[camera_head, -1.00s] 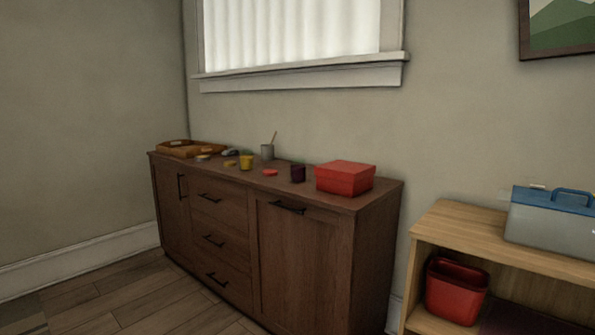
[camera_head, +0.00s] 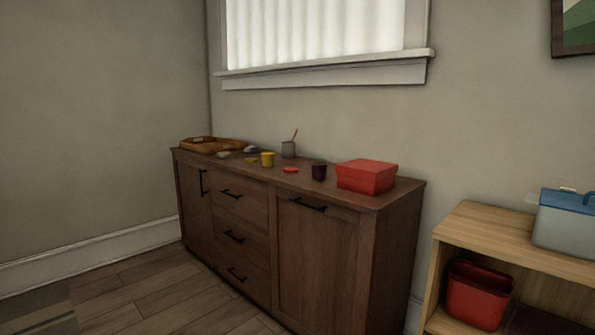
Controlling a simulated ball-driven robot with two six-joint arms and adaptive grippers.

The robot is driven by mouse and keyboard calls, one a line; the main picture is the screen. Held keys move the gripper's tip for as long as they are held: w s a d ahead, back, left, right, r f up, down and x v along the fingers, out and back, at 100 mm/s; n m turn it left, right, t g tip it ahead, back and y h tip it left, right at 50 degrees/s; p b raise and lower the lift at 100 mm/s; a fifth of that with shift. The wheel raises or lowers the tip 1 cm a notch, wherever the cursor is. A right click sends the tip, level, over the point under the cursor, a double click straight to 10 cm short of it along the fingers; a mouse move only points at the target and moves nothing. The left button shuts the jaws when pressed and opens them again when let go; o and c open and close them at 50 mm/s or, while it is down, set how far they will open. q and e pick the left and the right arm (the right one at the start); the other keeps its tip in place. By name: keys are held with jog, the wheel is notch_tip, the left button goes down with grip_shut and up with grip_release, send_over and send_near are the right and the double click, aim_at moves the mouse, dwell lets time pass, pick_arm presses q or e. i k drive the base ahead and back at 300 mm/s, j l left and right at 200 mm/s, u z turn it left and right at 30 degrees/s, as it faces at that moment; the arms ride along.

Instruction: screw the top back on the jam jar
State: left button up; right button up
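A small dark purple jar (camera_head: 319,172), which looks like the jam jar, stands upright on the dark wooden sideboard (camera_head: 322,205), left of the red box. A flat red disc (camera_head: 290,170), which looks like a lid, lies on the top just left of the jar, apart from it. A yellow jar (camera_head: 267,160) stands further left, with a flat yellow disc (camera_head: 251,160) beside it. Which lid belongs to which jar is not certain from here. Neither of my grippers is in view.
A red box (camera_head: 366,176) sits at the sideboard's right end. A grey cup (camera_head: 288,149) with a stick and a wooden tray (camera_head: 212,145) stand toward the back and left. A low shelf (camera_head: 515,240) holds a cooler (camera_head: 566,221) and red bin (camera_head: 476,293). Floor in front is clear.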

aim_at(319, 165)
jog(key=i+j+z, duration=0.15)
jog(key=i, duration=0.4)
jog(key=i+z, duration=0.2)
jog(key=i, duration=0.35)
jog(key=i+j+z, duration=0.15)
jog(key=i+j, duration=0.15)
jog(key=i, duration=0.25)
jog(key=i+j+z, duration=0.2)
jog(key=i, duration=0.3)
jog(key=i+j+z, duration=0.15)
jog(key=i+j, duration=0.3)
jog(key=i, duration=0.05)
